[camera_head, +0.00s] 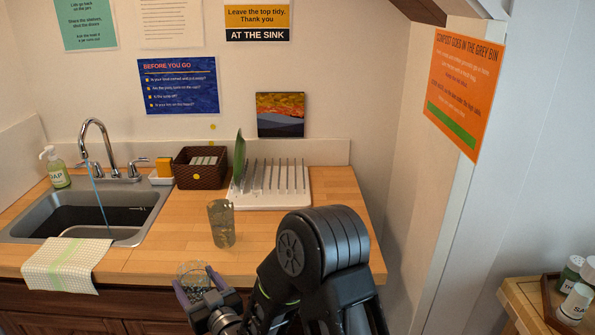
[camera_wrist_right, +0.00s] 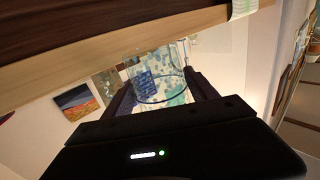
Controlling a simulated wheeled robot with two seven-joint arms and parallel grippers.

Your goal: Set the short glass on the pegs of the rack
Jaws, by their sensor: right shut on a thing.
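The short glass (camera_head: 193,271) is clear, and in the right wrist view (camera_wrist_right: 160,72) it shows blue and teal patches. My right gripper (camera_head: 201,289) is shut on it, with one dark finger on each side in the wrist view (camera_wrist_right: 162,94). It holds the glass at the counter's front edge, to the left of my arm. The white rack (camera_head: 270,200) with its row of upright pegs stands at the back of the counter, farther back and to the right. A green plate (camera_head: 239,158) stands at its left end. My left gripper is not in view.
A taller clear glass (camera_head: 221,223) stands between my gripper and the rack. A brown basket (camera_head: 200,170) is left of the rack. The sink (camera_head: 85,213), soap bottle (camera_head: 56,167) and cloth (camera_head: 67,264) are farther left. Counter right of the tall glass is clear.

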